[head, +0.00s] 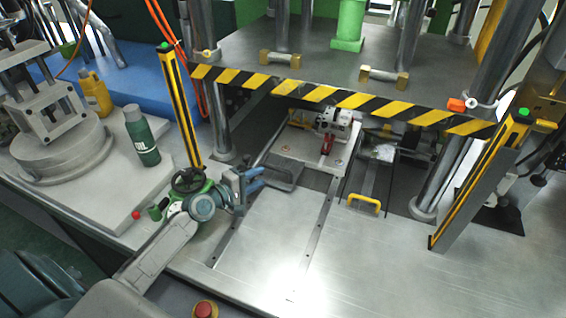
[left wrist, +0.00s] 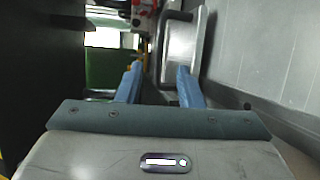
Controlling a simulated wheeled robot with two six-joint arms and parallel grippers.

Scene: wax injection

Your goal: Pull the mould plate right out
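The mould plate (head: 318,158) is a pale metal plate lying on the slide rails under the striped press beam. A dark grey loop handle (head: 283,186) projects from its near left side. My left gripper (head: 257,180) is just left of this handle, its blue fingers pointing at it. In the left wrist view the two blue fingers (left wrist: 158,78) stand apart with nothing clearly gripped between them. A pale, dark-edged part (left wrist: 182,42) lies just beyond the fingertips. Whether a finger touches the handle I cannot tell. My right gripper is not in view.
A yellow handle (head: 364,205) stands to the right of the plate. A green bottle (head: 141,136) is at left. The bare metal table (head: 270,235) in front is clear.

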